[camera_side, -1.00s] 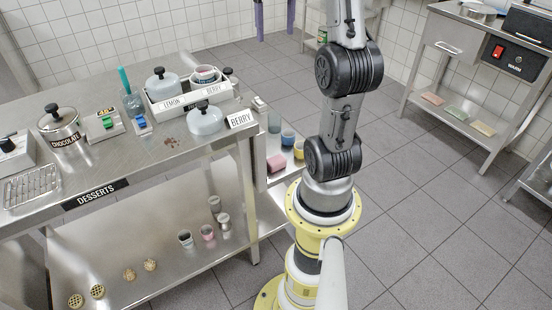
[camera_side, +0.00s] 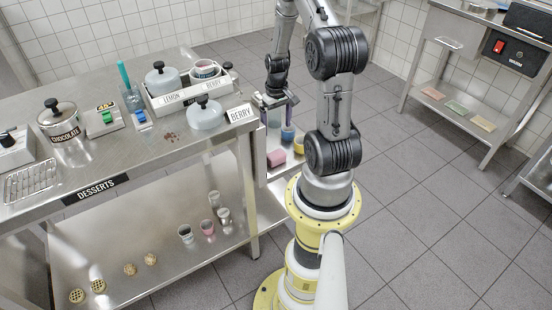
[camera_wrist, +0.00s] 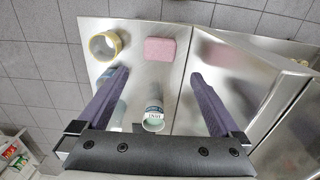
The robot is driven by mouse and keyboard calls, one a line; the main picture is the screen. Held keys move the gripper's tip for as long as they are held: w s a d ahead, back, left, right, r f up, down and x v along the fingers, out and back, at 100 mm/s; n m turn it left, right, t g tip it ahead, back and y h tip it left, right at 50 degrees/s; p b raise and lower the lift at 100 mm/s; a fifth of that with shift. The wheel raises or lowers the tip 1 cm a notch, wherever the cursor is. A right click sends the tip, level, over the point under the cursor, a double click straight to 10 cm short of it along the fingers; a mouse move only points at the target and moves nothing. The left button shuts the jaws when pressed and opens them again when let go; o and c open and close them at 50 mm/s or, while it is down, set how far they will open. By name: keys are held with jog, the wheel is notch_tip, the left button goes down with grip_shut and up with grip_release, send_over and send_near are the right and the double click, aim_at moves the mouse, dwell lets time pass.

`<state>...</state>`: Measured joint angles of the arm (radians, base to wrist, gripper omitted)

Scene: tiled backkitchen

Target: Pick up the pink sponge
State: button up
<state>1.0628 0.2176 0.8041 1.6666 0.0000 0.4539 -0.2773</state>
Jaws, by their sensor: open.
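The pink sponge (camera_side: 276,158) lies on the small side shelf at the right end of the steel table. In the wrist view the sponge (camera_wrist: 160,49) is a pink block lying flat, above the middle of the picture and past the fingertips. My gripper (camera_side: 276,120) is over that shelf, behind the sponge in the side view. In the wrist view my gripper (camera_wrist: 158,76) has its two purple fingers wide apart, with no object held. The sponge is apart from both fingers.
A labelled cup (camera_wrist: 153,116) stands between the fingers in the wrist view, nearer the palm. A yellow cup (camera_wrist: 105,45) stands left of the sponge. A blue cup (camera_side: 288,134) is also on the shelf. The table's steel side (camera_wrist: 250,70) rises to the right.

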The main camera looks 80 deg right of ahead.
aim_at(276, 154)
notch_tip(276, 154, down, 14)
jog(key=shift+w+d+f, duration=0.1)
jog(key=shift+d+f, duration=0.05)
jog(key=shift+f, duration=0.05)
jog(key=c, duration=1)
